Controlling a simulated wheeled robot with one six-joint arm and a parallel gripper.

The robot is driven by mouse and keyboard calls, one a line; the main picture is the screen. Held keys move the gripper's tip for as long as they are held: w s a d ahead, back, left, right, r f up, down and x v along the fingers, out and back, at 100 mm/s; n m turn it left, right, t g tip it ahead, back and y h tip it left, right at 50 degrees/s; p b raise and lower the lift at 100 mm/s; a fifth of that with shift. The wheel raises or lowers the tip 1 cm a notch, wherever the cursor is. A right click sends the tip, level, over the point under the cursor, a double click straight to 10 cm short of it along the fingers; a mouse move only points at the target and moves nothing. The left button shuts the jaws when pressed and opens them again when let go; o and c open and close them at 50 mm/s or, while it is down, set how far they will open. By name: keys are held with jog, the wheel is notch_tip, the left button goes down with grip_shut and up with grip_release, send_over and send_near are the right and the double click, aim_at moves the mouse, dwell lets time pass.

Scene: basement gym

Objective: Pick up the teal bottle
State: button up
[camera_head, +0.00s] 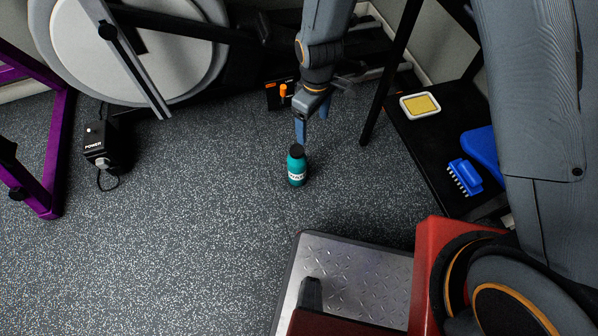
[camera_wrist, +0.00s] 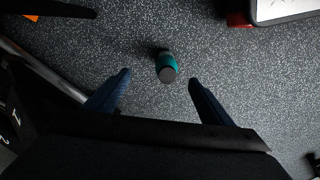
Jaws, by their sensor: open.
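The teal bottle (camera_head: 297,168) stands upright on the speckled grey floor, with a black cap and a pale label band. In the wrist view the bottle (camera_wrist: 167,66) shows its dark cap toward the camera, just beyond the fingertips and roughly centred between them. My gripper (camera_head: 301,132) points down just above and behind the bottle in the head view. In the wrist view my gripper (camera_wrist: 160,78) has its two blue fingers spread wide, with nothing between them. I see no contact with the bottle.
A black bench (camera_head: 405,127) at right holds a yellow-topped tray (camera_head: 420,106) and a blue brush (camera_head: 465,177). A metal tread plate (camera_head: 350,275) lies in front. A black power box (camera_head: 100,145) and purple frame (camera_head: 55,150) stand left. Floor around the bottle is clear.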

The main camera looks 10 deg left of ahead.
aim_at(297, 150)
jog(key=a+f+b, duration=0.1)
jog(key=f, duration=0.3)
jog(key=a+f+n+b, duration=0.1)
jog(key=a+f+b, duration=0.1)
jog(key=f, duration=0.2)
jog(key=a+f+n+b, duration=0.1)
jog(key=f, duration=0.2)
jog(key=shift+s+a+f, duration=0.3)
jog(key=shift+s+f, duration=0.1)
jog(key=shift+f+b, duration=2.1)
jog(key=shift+f, duration=1.75)
jog(key=shift+r, duration=0.1)
jog(key=c, duration=1.5)
